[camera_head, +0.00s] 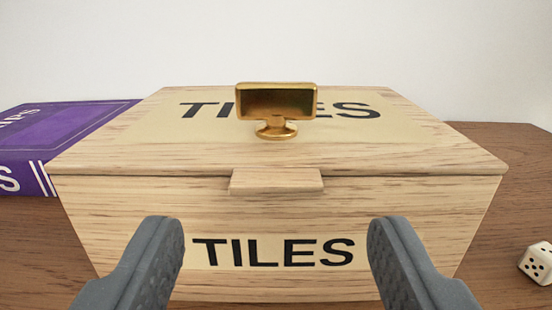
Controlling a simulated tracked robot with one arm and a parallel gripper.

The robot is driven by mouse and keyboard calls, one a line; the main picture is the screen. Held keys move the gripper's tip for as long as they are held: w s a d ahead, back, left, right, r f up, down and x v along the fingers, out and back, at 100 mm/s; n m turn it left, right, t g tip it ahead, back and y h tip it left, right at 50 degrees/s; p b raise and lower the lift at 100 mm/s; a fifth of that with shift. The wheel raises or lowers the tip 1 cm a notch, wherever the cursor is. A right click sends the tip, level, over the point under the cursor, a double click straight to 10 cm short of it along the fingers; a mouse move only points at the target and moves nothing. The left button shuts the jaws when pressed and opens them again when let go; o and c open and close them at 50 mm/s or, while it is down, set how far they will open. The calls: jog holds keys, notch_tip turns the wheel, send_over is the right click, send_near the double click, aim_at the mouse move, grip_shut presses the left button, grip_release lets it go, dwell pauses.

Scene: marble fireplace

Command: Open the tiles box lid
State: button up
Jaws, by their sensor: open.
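The tiles box (110,205) is a light wooden box with "TILES" printed on its front and on its lid (420,150). It stands in the middle of the view with the lid down. A gold knob (276,100) with a rectangular head stands on the lid and hides part of the lettering. A small wooden tab (276,181) juts out at the front edge of the lid. My gripper (275,240) is open and empty in front of the box. Its two grey fingers are wide apart, below the tab in the picture, one on each side of the front lettering.
A purple box or book (60,140) lies to the left, close to the tiles box. A white die (538,262) with black dots lies at the right edge. The brown wooden surface (500,145) is bare at the right behind the die. A plain pale wall (280,40) is behind.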

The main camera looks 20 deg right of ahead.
aim_at(275, 194)
jog(key=x, duration=0.2)
jog(key=shift+w+d+f, duration=0.1)
jog(key=shift+w, duration=0.2)
jog(key=shift+w+d, duration=0.1)
jog(key=shift+w, duration=0.3)
